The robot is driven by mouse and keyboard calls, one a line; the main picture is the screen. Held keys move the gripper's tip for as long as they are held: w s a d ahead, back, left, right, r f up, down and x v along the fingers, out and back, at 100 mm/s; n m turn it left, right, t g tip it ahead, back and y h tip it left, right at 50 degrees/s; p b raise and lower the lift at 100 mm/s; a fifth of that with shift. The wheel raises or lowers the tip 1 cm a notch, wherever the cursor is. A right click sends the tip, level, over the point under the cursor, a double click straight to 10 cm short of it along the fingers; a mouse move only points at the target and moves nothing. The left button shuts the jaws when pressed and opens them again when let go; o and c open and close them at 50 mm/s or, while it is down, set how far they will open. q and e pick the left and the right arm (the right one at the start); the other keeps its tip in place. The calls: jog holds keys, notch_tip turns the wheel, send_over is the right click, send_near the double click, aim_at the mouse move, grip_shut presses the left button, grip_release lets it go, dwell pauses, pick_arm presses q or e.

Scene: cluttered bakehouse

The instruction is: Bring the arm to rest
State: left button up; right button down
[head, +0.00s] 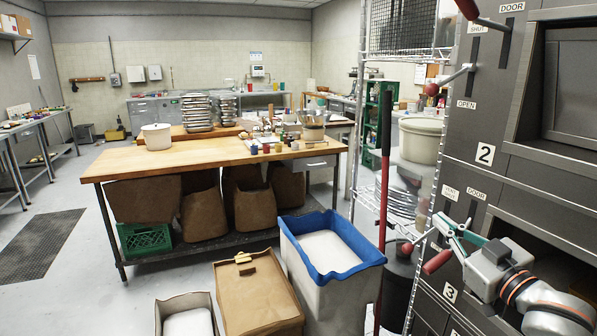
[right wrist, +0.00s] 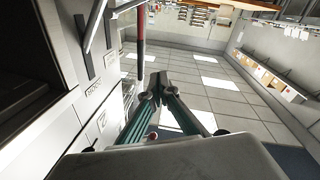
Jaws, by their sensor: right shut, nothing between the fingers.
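My right gripper (head: 441,226) is at the lower right of the head view, in front of the grey oven (head: 487,105) with its numbered doors. Its fingers point up and to the left, and they are shut with nothing held. My left arm and gripper are not in view.
A red pole (head: 385,170) stands left of the gripper by a wire rack. A bin with a blue rim (head: 337,268) and a brown box (head: 258,294) stand in front. A wooden worktable (head: 220,155) stands beyond. Open floor lies at the left.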

jog(key=s+f+g+h, duration=0.3)
jog(key=s+f, duration=0.2)
jog(key=f, duration=0.6)
jog(key=s+f+g+h, duration=0.2)
jog(key=s+f, duration=0.4)
jog(key=f, duration=0.5)
jog(key=s+d+f+g+h, duration=0.25)
jog(key=s+f, duration=0.35)
jog(key=s, duration=0.3)
jog(key=s+d+f+g+h, duration=0.2)
jog(key=s+d+f+g, duration=0.15)
jog(key=s+f, duration=0.4)
jog(key=a+f+m+t+y, duration=0.1)
jog(key=a+f+y, duration=0.3)
jog(key=a, duration=0.4)
jog(key=a+f+m+t+y, duration=0.1)
jog(key=a+f+t+y, duration=0.1)
jog(key=a+f, duration=0.5)
jog(key=shift+w+a+f+y, duration=0.3)
jog(key=shift+a+y, duration=0.55)
jog(key=shift+a, duration=0.2)
